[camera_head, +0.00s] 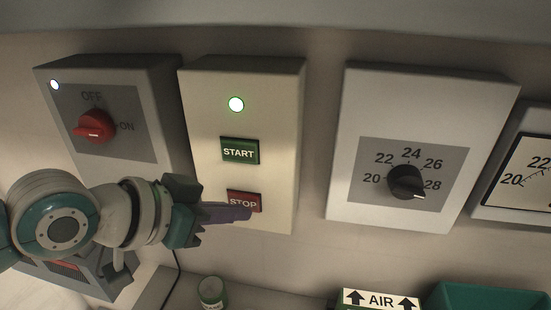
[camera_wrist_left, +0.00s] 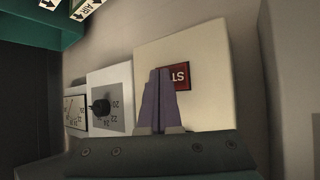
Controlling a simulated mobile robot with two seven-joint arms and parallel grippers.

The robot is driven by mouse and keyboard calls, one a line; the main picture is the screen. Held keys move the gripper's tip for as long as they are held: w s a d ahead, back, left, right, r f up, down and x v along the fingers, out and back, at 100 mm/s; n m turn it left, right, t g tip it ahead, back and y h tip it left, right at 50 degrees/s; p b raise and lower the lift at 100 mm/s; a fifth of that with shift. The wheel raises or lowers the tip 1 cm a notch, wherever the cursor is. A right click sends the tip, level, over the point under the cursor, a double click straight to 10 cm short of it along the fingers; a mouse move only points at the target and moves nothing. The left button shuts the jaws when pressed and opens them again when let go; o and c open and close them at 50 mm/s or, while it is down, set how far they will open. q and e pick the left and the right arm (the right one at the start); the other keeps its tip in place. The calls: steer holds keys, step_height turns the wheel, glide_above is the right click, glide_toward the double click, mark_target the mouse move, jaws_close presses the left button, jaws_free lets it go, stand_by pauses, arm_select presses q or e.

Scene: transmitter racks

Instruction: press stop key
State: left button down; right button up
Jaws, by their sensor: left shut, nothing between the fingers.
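The red STOP key (camera_head: 243,200) sits low on a pale box (camera_head: 272,120), under the green START key (camera_head: 239,151). A lamp (camera_head: 236,104) above both keys is lit white with a green rim. My left gripper (camera_head: 246,213) is shut and empty, its purple fingertips at the lower edge of the STOP key, covering part of it. In the left wrist view the shut fingertips (camera_wrist_left: 160,72) are beside the STOP key (camera_wrist_left: 181,76) and hide part of its label. I cannot tell whether they touch it. My right gripper is not in view.
A box with a red OFF/ON knob (camera_head: 95,126) is on the left. A box with a black dial knob (camera_head: 406,182) is on the right, with a gauge (camera_head: 524,172) beyond it. Below are a small can (camera_head: 212,292), an AIR sign (camera_head: 381,300) and a green bin (camera_head: 485,299).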

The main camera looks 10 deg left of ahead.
arm_select(q)
steer(key=shift+w+b, duration=0.3)
steer(key=shift+w, duration=0.1)
steer(key=shift+s, duration=0.1)
stand_by(0.5)
steer(key=shift+s+p, duration=0.75)
steer(key=shift+p, duration=0.05)
